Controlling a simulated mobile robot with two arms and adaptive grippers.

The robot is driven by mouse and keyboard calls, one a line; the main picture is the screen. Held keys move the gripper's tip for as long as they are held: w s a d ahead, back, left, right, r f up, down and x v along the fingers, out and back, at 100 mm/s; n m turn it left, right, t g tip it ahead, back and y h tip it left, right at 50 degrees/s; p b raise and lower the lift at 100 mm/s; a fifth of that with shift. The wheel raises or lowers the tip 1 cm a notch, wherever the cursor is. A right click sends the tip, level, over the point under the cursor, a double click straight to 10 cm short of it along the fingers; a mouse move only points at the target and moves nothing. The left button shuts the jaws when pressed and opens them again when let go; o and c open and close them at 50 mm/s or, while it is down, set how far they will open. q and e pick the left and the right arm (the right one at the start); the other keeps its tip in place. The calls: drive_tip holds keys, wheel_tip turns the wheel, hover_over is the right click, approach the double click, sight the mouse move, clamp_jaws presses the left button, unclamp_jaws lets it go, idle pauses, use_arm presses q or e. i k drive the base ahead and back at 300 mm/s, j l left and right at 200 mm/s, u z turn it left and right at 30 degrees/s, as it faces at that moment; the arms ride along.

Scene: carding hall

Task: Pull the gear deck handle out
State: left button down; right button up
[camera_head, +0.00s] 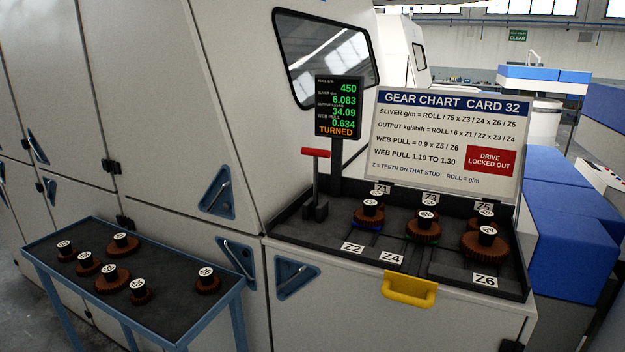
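The yellow gear deck handle (409,290) is a U-shaped pull on the front of the gear deck, below the Z4 and Z6 labels. The black gear deck (332,248) is a shallow tray on top of the light grey cabinet. Several brown gears with black hubs and numbered white caps sit on it, among them one near Z6 (484,243) and one behind Z4 (423,230). Labels Z1, Z3 and Z5 behind them are partly hidden. Neither of my grippers is in view, and nothing touches the handle.
A red-topped lever (315,153) stands upright at the deck's left. A small display (338,106) reads 0.634 and TURNED. The gear chart board (445,140) shows DRIVE LOCKED OUT. A blue-framed table (150,310) with several gears stands at left. Blue blocks (570,215) are at right.

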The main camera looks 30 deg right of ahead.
sight(409, 289)
drive_tip(key=z, duration=1.4)
